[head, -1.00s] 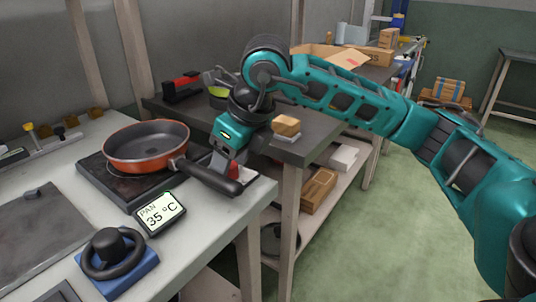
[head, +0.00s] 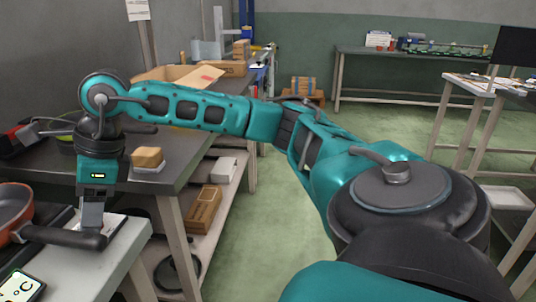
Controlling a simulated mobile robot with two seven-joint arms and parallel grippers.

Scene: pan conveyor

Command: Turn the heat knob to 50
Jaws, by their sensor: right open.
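The heat knob is out of view now. The orange-red pan (head: 14,212) is at the left edge, cut off by the frame. Its dark handle (head: 62,236) reaches right toward the counter's edge. The temperature display (head: 20,287) is partly in view at the bottom left, and its full reading is cut off. My right gripper (head: 91,222) points down just at the pan handle; it is open, and I cannot tell whether it touches the handle. My left gripper is not in view.
A dark table (head: 178,165) behind the counter holds a small wooden block (head: 147,156) and a cardboard box. Its lower shelf holds a brown box (head: 203,208). Green floor (head: 255,230) lies open in the middle. Other tables stand at the back and right.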

